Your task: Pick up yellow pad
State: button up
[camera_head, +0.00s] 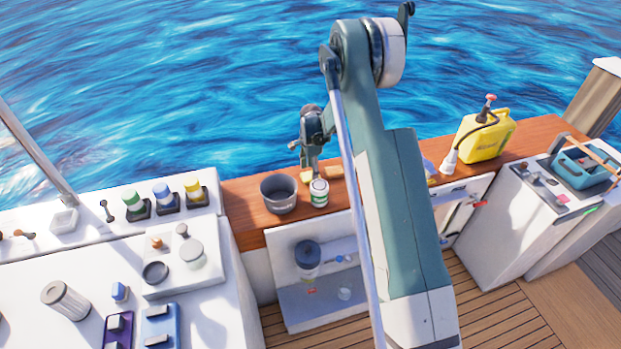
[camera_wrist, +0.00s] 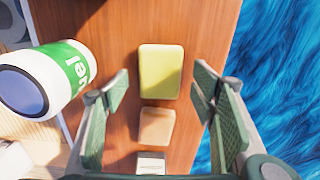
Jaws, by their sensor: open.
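The yellow pad (camera_wrist: 161,72) lies flat on the brown wooden ledge in the wrist view. In the head view a small yellow piece of it (camera_head: 307,175) shows beside my gripper. My gripper (camera_wrist: 160,88) is open and empty above the ledge, its two fingers on the left and right of the pad's column. The pad lies between the line of the fingers, toward their tips. In the head view my gripper (camera_head: 309,163) points down at the ledge, and its fingertips are hard to make out.
A tan pad (camera_wrist: 157,127) and a small pale block (camera_wrist: 150,163) lie in line below the yellow pad. A white can with a green label (camera_wrist: 52,75) stands close on the left. A grey bucket (camera_head: 279,193) and a yellow jug (camera_head: 484,135) stand on the ledge (camera_head: 245,200). Water lies beyond its edge.

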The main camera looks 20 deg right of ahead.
jog(key=shift+f, duration=1.1)
jog(key=c, duration=1)
